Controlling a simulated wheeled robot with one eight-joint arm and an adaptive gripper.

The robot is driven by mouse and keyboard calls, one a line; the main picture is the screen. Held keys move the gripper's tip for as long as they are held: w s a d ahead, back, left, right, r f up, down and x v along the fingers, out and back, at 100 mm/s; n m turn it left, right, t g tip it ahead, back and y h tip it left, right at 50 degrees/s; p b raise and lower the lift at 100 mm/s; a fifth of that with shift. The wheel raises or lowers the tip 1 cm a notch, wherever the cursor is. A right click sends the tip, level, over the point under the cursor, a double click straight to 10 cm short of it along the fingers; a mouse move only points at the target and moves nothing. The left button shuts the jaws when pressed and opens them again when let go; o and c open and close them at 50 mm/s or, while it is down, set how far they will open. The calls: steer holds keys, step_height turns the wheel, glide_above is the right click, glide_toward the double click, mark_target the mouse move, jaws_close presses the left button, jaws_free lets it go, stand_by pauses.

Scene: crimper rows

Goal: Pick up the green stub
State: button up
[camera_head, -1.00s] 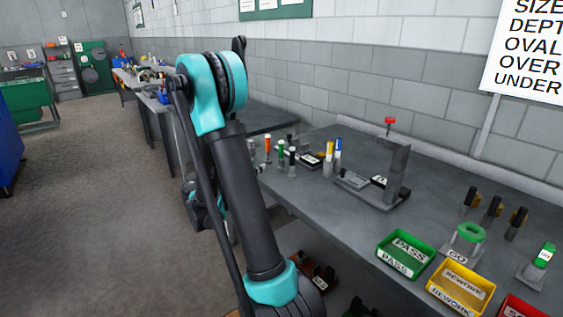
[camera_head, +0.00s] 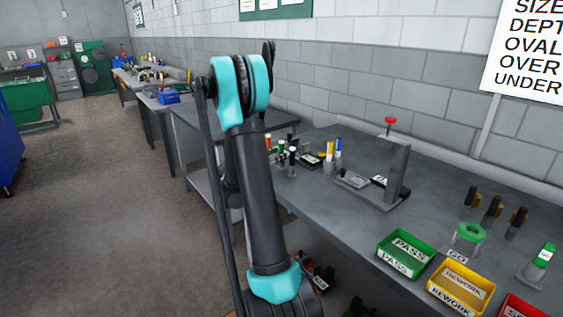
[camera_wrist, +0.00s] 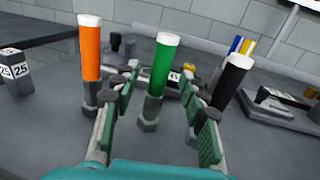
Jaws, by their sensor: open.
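The green stub (camera_wrist: 160,66) has a white top and stands upright in a dark grey hex-footed holder in the wrist view. It also shows small in the head view (camera_head: 280,146), just right of my arm. My gripper (camera_wrist: 161,88) is open, with green-padded fingers on either side of the green stub's line. The stub appears between the fingers, and I see no finger touching it.
An orange stub (camera_wrist: 90,55) stands close left and a black stub (camera_wrist: 236,82) close right, both upright. A block marked 25 (camera_wrist: 15,72) is farther left. Behind are blue and yellow pieces (camera_wrist: 240,46) and a grey fixture (camera_wrist: 275,105). Green (camera_head: 405,253) and yellow (camera_head: 460,288) bins stand nearer.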

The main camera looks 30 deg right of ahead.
steer(key=shift+x, duration=1.2)
steer(key=shift+c, duration=0.2)
jaws_close()
steer(key=shift+r, duration=0.15)
